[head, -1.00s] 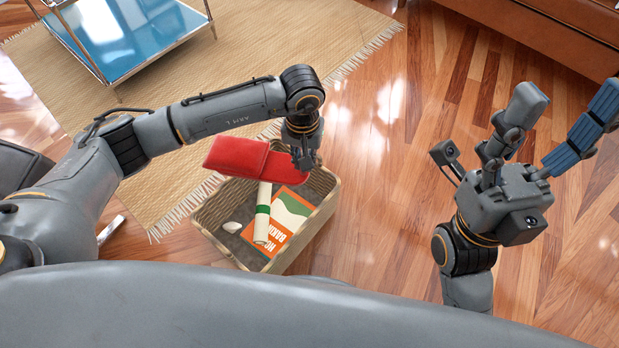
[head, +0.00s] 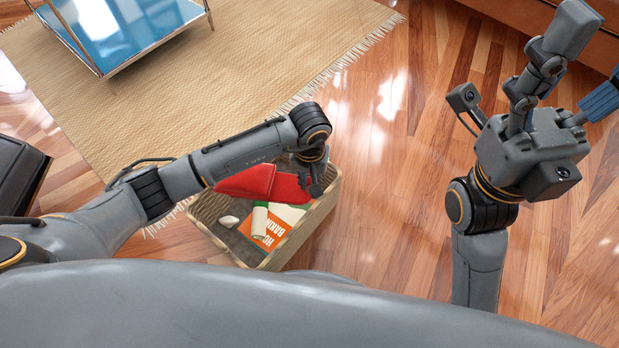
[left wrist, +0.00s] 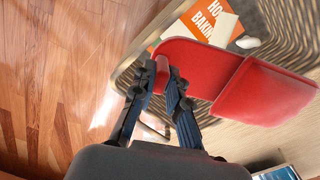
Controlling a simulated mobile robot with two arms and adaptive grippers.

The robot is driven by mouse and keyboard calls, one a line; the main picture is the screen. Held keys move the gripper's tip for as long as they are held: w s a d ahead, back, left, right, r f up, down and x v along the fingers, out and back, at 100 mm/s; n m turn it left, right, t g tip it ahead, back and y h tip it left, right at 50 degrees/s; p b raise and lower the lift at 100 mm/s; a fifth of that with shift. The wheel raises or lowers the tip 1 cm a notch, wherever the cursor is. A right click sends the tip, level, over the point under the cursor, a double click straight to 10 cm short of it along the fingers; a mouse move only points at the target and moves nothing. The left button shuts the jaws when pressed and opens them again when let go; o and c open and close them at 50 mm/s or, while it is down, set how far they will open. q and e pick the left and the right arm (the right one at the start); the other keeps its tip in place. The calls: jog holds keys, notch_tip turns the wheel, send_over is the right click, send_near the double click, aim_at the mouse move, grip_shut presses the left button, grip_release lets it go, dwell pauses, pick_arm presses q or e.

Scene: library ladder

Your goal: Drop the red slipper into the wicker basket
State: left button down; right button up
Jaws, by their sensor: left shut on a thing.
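The red slipper (head: 252,182) is held by its narrow end in my left gripper (head: 311,178), above the wicker basket (head: 326,206). In the left wrist view the slipper (left wrist: 265,94) extends to the right from the shut fingers (left wrist: 162,76), with the basket's woven wall (left wrist: 290,30) behind it. The slipper hides part of the basket's inside; whether it touches the rim is unclear. My right gripper (head: 592,66) is raised at the right, empty, its fingers spread wide.
The basket holds an orange, white and green baking book (head: 265,236), a rolled paper (head: 260,221) with a green band and a small white object (head: 229,221). A straw rug (head: 200,95) and glass-topped table (head: 125,30) lie beyond.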

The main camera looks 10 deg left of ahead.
pick_arm(q)
jog(key=shift+f, duration=0.1)
jog(key=c, duration=1.3)
grip_release()
jog(key=shift+o, duration=0.2)
notch_tip(320, 180, up, 12)
